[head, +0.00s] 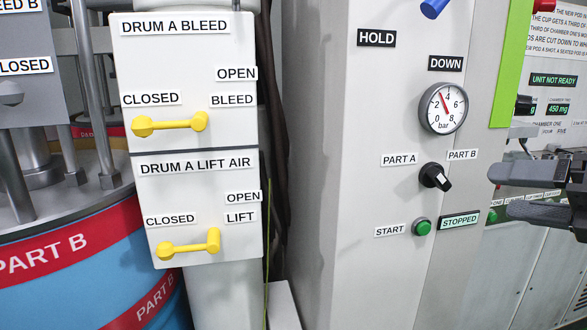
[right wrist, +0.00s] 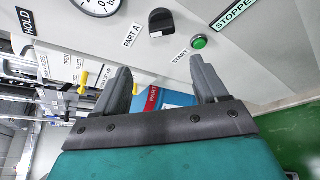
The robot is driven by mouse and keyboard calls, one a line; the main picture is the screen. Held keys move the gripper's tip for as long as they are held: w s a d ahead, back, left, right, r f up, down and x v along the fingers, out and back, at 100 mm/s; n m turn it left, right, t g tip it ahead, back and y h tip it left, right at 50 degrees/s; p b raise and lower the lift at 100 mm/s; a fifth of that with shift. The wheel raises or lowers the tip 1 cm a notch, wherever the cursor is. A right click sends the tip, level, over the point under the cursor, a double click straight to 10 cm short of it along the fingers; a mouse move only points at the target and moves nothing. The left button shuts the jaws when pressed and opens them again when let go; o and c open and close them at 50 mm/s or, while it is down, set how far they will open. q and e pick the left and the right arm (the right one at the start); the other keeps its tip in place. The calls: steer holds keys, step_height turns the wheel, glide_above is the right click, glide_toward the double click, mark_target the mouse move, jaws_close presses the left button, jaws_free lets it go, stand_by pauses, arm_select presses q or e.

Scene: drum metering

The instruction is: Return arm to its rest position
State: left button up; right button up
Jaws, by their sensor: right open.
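My right gripper (head: 510,192) is at the right edge of the head view, to the right of the grey control cabinet (head: 385,120). Its two grey fingers are apart with nothing between them. In the right wrist view the open fingers (right wrist: 158,85) point toward the cabinet face, with the green start button (right wrist: 199,42) and the black part selector knob (right wrist: 162,21) beyond them. In the head view the selector knob (head: 435,177) and start button (head: 422,227) are clear of the gripper. My left gripper is not in view.
Two white panels carry yellow levers, drum A bleed (head: 170,124) and drum A lift air (head: 189,245), both lying across toward the left. A blue and red Part B drum (head: 80,260) stands at left. A gauge (head: 443,108) sits above the selector. A label reads STOPPED (head: 460,221).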

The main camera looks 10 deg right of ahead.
steer(key=w+a+f+m+y+p, duration=0.4)
steer(key=w+a+f+m+p, duration=0.25)
steer(key=a+f+m, duration=0.6)
arm_select(q)
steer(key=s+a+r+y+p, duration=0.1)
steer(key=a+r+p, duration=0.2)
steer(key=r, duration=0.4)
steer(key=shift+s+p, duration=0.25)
steer(key=shift+p, duration=0.35)
arm_select(e)
steer(key=s+a+f+m+g+h, duration=0.1)
steer(key=s+f+m+h, duration=0.1)
steer(key=s+f+m, duration=0.2)
steer(key=s+a+f+m+g+h, duration=0.1)
steer(key=s+f+m+h, duration=0.2)
steer(key=f, duration=0.8)
steer(key=s+a+f+m+h, duration=0.1)
steer(key=s+f+m+h, duration=0.1)
steer(key=s+f+m, duration=0.4)
steer(key=f+m, duration=0.1)
steer(key=m, duration=0.1)
steer(key=shift+s+f+m+g+h, duration=0.3)
steer(key=shift+f+m+g+h, duration=0.05)
steer(key=shift+f+g+h, duration=0.05)
steer(key=shift+a, duration=0.1)
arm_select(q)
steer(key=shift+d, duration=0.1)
